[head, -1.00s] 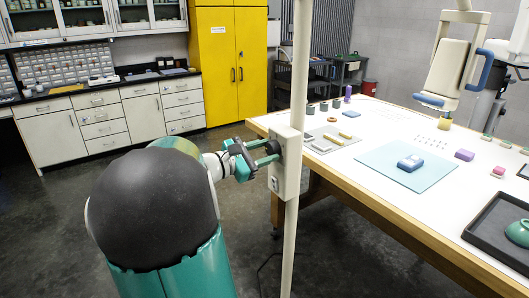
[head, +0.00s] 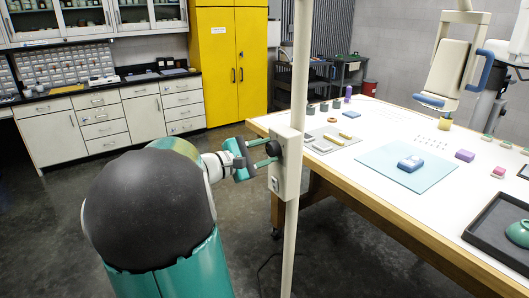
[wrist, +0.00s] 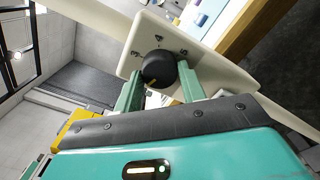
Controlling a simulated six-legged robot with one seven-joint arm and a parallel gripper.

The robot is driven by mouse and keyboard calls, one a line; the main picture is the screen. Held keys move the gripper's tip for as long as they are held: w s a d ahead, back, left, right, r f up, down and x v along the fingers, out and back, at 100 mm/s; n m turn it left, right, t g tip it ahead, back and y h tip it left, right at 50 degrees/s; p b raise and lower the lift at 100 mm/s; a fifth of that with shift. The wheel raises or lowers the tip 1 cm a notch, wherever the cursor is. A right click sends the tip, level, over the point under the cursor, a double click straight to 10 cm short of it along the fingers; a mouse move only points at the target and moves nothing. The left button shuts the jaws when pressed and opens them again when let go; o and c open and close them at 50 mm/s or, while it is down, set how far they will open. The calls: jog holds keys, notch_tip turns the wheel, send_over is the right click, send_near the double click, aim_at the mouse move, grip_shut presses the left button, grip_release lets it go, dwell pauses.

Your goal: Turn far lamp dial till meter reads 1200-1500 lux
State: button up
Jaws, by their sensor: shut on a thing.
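The lamp dial (head: 273,148) is a black round knob on a cream control box (head: 286,168) fixed to a pale upright pole. My gripper (head: 267,155) reaches it from the left, its teal fingers on either side of the knob. In the wrist view the dial (wrist: 158,66) sits between the fingertips (wrist: 160,80), and my gripper is shut on it. A tan pointer mark shows on the knob's lower edge, with small marks on the box around it. A small blue device (head: 411,163) lies on the light-blue mat (head: 380,165); no reading is legible.
The white table (head: 345,118) with a wooden edge stands just right of the pole, holding several small items and a dark tray (head: 500,232). A cream lamp-like head (head: 449,68) hangs above it. Open floor lies left, before cabinets and a yellow cupboard (head: 230,60).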

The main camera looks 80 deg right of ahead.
jog(key=o, duration=1)
jog(key=v, duration=1.4)
jog(key=shift+d, duration=0.1)
jog(key=w+a+f+t+y, duration=0.2)
jog(key=a+t+y, duration=0.2)
jog(key=a, duration=1)
jog(key=w+a+f+t+y, duration=0.2)
jog(key=a+t+y, duration=0.3)
jog(key=a, duration=0.9)
jog(key=w+a+f+t+y, duration=0.2)
jog(key=a+f+t+y, duration=0.2)
jog(key=a+t, duration=0.4)
jog(key=shift+w+a+f+y, duration=0.1)
jog(key=shift+w+a+y, duration=0.05)
jog(key=shift+a, duration=1.6)
jog(key=shift+w+a+f+y, duration=0.15)
jog(key=shift+a, duration=1.55)
